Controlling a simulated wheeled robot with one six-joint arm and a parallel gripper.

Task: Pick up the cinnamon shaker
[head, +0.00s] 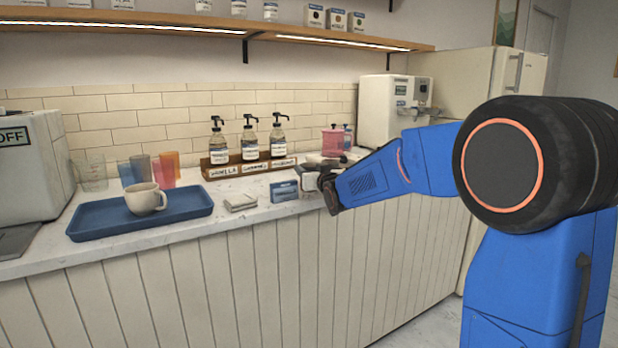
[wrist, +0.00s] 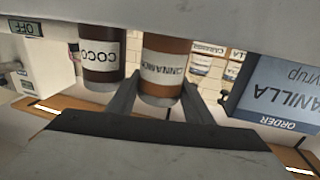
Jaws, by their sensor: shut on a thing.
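The cinnamon shaker (wrist: 163,72), a brown jar with a white label reading CINNAMON, stands between the two fingers of my gripper (wrist: 159,92) in the wrist view, which is upside down. My gripper is shut on it, one finger on each side. In the head view my gripper (head: 318,178) is over the counter's front edge area, and my wrist hides most of what it holds.
A dark cocoa shaker (wrist: 101,62) stands close beside the cinnamon shaker. A blue vanilla syrup order card (head: 284,191) is just left of my gripper. Syrup bottles (head: 249,145) stand behind on a wooden rack. A blue tray (head: 97,226) holds a cup (head: 145,199).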

